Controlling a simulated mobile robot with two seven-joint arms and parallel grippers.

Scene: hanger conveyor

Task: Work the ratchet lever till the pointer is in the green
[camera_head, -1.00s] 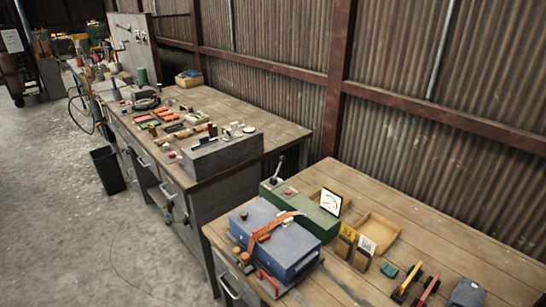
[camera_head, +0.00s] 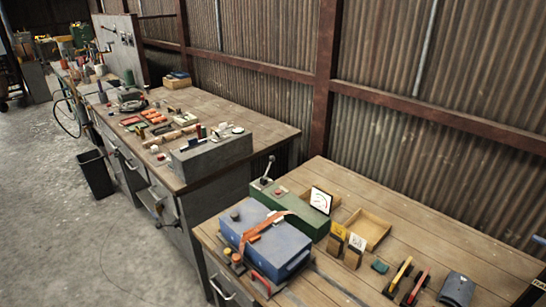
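A green box (camera_head: 290,207) stands on the near wooden bench, behind a blue case. At its left end a lever with a dark knob (camera_head: 268,168) stands up, tilted a little to the right. A small red button (camera_head: 279,191) sits on the box's top beside the lever. A white dial (camera_head: 320,200) stands at the box's right end; its pointer and any green zone are too small to read. Neither of my grippers is in view.
The blue case (camera_head: 265,240) with an orange strap sits in front of the green box. A shallow wooden tray (camera_head: 368,228) and yellow-marked blocks (camera_head: 346,242) stand to its right. A grey box (camera_head: 212,152) sits on the far bench. Clear bench top (camera_head: 440,235) lies at right.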

